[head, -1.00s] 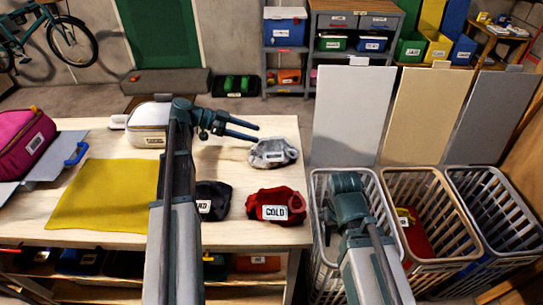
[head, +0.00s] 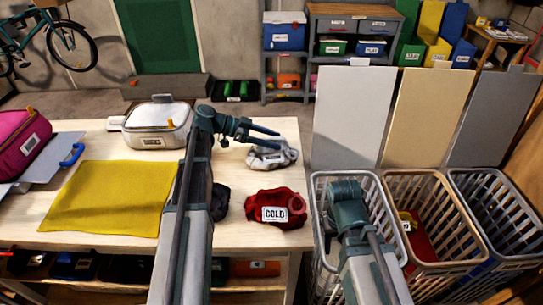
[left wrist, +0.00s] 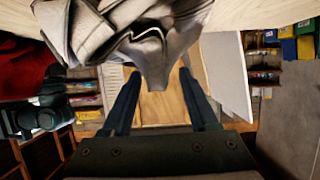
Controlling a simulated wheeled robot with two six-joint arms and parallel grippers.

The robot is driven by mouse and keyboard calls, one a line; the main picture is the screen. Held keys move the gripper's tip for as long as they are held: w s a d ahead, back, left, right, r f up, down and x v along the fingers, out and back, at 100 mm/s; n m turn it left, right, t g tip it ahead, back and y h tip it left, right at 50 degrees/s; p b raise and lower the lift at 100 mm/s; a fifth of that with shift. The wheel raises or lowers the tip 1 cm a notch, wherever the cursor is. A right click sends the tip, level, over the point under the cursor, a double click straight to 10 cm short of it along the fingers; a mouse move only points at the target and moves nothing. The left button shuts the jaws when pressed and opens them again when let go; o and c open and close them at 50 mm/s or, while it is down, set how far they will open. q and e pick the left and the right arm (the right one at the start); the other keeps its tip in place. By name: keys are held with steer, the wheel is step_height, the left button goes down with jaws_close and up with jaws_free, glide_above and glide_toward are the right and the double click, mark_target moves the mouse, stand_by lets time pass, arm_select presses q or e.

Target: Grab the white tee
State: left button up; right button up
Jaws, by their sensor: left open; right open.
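The white tee (head: 270,155) is a crumpled pale cloth with a label, lying near the right end of the wooden table. My left gripper (head: 265,135) is open, its fingers pointing right and overlapping the tee's far edge in the head view. In the left wrist view the pale cloth (left wrist: 140,35) fills the upper middle, and a fold of it hangs down between the two open fingers (left wrist: 160,95). I cannot tell whether they touch it. My right gripper (head: 348,190) is over the pale grey basket; its fingers are hidden from above.
A red cloth labelled COLD (head: 275,207) lies in front of the tee. A dark cloth (head: 220,200) is partly behind my left arm. A yellow cloth (head: 110,200) and a white case (head: 158,125) lie further left. The pale grey basket (head: 320,178) stands right of the table, beside two others.

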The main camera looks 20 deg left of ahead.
arm_select(q)
jaws_close()
stand_by(1.4)
